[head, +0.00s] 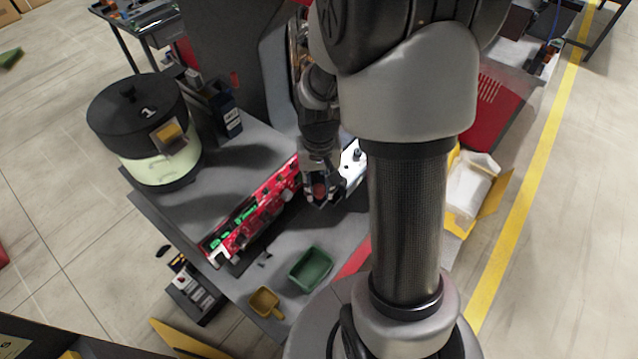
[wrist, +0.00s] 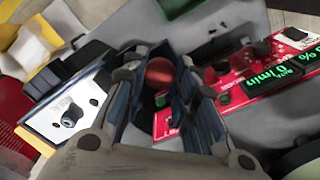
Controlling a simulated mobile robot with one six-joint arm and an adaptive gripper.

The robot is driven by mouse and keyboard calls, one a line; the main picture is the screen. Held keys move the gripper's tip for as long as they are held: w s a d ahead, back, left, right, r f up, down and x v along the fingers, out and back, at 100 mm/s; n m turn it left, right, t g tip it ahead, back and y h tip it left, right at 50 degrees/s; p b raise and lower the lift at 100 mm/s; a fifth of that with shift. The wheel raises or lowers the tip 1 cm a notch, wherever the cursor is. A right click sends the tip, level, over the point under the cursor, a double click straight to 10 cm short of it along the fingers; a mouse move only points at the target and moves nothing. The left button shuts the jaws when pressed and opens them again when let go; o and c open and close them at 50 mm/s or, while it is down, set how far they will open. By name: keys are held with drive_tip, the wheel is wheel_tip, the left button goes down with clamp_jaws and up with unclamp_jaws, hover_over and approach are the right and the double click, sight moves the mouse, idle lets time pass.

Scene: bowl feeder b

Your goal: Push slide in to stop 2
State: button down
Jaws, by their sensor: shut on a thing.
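My gripper (head: 322,199) reaches down over the bench at the right part of the red control panel (head: 247,222). In the wrist view its fingers (wrist: 162,88) are shut around a round red knob (wrist: 159,72), which also shows in the head view (head: 319,189). I take this knob to be the slide's handle; the slide body and any stop marks are hidden by the fingers. The panel also shows in the wrist view (wrist: 243,101), with green lit displays and dark knobs. A white plate with a black knob (wrist: 58,118) lies beside the gripper.
A black-and-cream bowl feeder (head: 145,130) marked 1 stands at the bench's left. A green tray (head: 311,268) and a yellow scoop-like container (head: 265,302) sit at the front. A yellow box (head: 487,206) is at the right. Bare grey bench (head: 232,163) lies behind the panel.

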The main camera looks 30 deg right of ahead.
drive_tip(key=shift+d, duration=0.1)
drive_tip(key=d, duration=0.1)
drive_tip(key=w+d, duration=0.1)
drive_tip(key=d, duration=0.1)
drive_tip(key=w+d, duration=0.1)
drive_tip(key=shift+d, duration=0.4)
drive_tip(key=shift+s+a, duration=0.1)
drive_tip(key=c, duration=1.2)
unclamp_jaws()
drive_tip(key=shift+c, duration=0.2)
drive_tip(key=shift+a, duration=0.1)
